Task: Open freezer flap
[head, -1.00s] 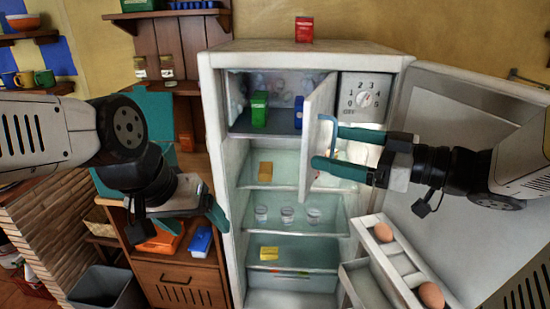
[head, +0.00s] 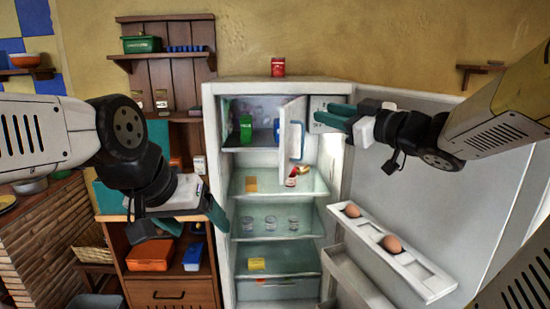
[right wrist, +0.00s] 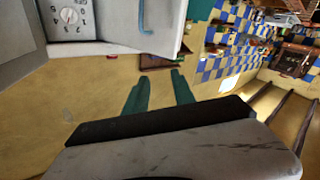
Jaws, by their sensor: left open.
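The white freezer flap (head: 288,145) stands swung open from the fridge's top compartment in the head view. Its light blue handle (head: 297,140) faces right. In the right wrist view the handle (right wrist: 145,18) shows on the white flap (right wrist: 120,22) at the top. My right gripper (head: 328,112) is open and empty, to the right of the handle and apart from it, in front of the dial panel. Its two fingers are spread in the right wrist view (right wrist: 160,95). My left gripper (head: 178,222) is open and empty, left of the fridge.
The fridge door (head: 440,180) stands wide open at the right, with eggs (head: 392,243) on its rack. Green (head: 246,129) and blue packages are in the freezer compartment. A wooden cabinet (head: 172,292) is at the left.

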